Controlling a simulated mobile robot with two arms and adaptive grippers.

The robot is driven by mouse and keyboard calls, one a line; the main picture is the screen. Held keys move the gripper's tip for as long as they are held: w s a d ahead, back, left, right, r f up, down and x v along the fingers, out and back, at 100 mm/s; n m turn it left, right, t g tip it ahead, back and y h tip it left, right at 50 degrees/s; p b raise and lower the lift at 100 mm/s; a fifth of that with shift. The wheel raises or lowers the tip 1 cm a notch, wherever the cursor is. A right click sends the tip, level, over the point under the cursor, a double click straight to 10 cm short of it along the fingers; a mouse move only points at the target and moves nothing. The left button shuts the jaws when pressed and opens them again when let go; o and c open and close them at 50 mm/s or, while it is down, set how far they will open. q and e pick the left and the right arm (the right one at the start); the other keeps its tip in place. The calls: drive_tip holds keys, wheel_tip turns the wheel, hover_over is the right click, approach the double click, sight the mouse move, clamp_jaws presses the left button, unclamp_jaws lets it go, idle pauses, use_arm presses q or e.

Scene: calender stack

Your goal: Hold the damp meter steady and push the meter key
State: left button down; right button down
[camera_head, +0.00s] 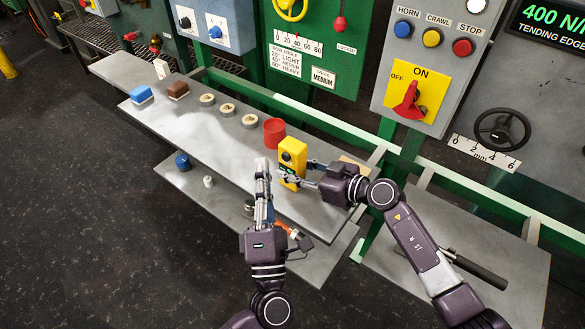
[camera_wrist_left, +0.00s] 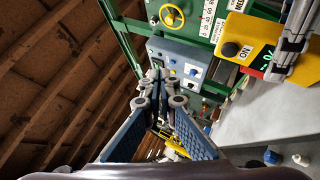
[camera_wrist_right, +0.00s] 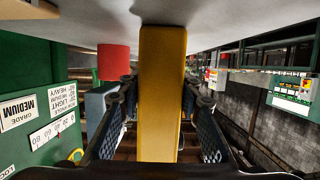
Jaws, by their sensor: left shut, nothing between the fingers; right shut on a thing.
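The yellow damp meter (camera_head: 289,168) stands upright on the grey shelf table, with a round black key (camera_head: 286,157) on its front face. In the left wrist view the meter (camera_wrist_left: 252,40) shows its black key (camera_wrist_left: 230,50), an "ON" label and a small green display. My right gripper (camera_head: 303,175) is shut on the meter from the right; in the right wrist view the meter (camera_wrist_right: 162,90) fills the space between the fingers. My left gripper (camera_head: 263,170) is shut and empty, its fingertips just left of the meter's front, apart from the key as far as I can see.
A lower shelf (camera_head: 215,200) holds small pieces.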

sight(286, 157)
use_arm(q)
wheel_tip(286, 157, down, 6)
drive_tip(key=a+n+g, duration=0.3)
drive_tip(key=n, duration=0.1)
drive_tip(key=w+d, duration=0.5)
drive_tip(key=w, duration=0.1)
drive_tip(key=shift+d+f+y, duration=0.15)
drive_tip(key=shift+d+y, duration=0.15)
drive_tip(key=shift+y, duration=0.1)
drive_tip(key=shift+w+d, duration=0.1)
idle(0.9)
drive_tip(key=shift+w+d, duration=0.2)
drive_tip(key=shift+w, duration=0.1)
drive_tip(key=shift+s, duration=0.1)
drive_tip(key=shift+s+a, duration=0.3)
drive_tip(key=shift+s, duration=0.1)
